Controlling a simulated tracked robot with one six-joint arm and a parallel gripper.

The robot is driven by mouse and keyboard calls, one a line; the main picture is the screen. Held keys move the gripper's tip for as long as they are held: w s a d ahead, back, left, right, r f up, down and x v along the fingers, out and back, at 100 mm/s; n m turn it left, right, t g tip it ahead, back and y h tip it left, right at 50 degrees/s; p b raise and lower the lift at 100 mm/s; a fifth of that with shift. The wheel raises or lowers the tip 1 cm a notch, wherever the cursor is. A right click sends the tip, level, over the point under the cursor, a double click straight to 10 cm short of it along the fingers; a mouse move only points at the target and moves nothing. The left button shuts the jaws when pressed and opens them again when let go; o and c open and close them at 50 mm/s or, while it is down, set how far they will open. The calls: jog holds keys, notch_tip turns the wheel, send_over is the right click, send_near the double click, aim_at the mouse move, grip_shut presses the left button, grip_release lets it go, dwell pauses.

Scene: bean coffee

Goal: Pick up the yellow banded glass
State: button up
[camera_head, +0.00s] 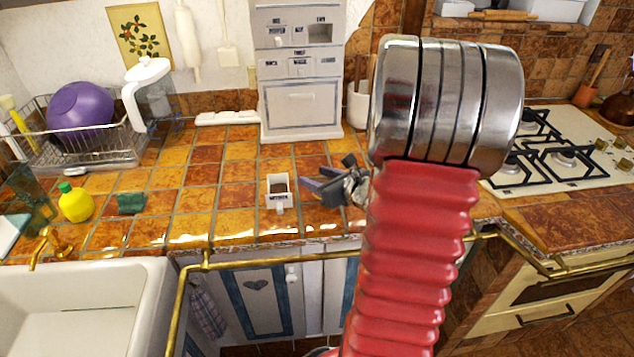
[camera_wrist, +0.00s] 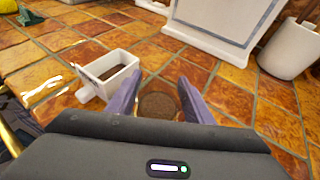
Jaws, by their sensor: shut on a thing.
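My gripper (camera_head: 308,188) is low over the tiled counter, right of the small white box. In the wrist view its two purple-grey fingers (camera_wrist: 158,88) stand on both sides of a round, dark brown surface. This looks like the contents of a glass (camera_wrist: 158,106), and the fingers are shut on it. The glass walls hardly show, and I cannot make out a yellow band. In the head view I cannot make out the glass at my gripper.
The white box (camera_head: 278,203) with brown contents stands just left of my gripper; it also shows in the wrist view (camera_wrist: 122,80). A white cabinet-like unit (camera_head: 301,115) stands behind. A brass rail (camera_head: 330,251) runs along the front.

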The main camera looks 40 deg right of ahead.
notch_tip(320, 180, up, 7)
jog(key=shift+r, duration=0.15)
dwell(0.6)
dwell(0.8)
jog(key=w+a+f+n+y, duration=0.1)
jog(key=w+a+f, duration=0.1)
jog(key=a, duration=0.8)
jog(key=w+a+f+n+y, duration=0.1)
jog(key=w+a, duration=0.3)
jog(key=a, duration=0.6)
jog(key=w+a+f+n+y, duration=0.2)
jog(key=w+a+f+y, duration=0.1)
jog(key=a, duration=0.7)
jog(key=shift+w+a+f, duration=0.1)
jog(key=shift+w+a, duration=0.15)
jog(key=shift+w, duration=0.2)
jog(key=shift+a+f+g, duration=0.2)
jog(key=shift+a+g, duration=0.1)
jog(key=shift+a, duration=0.35)
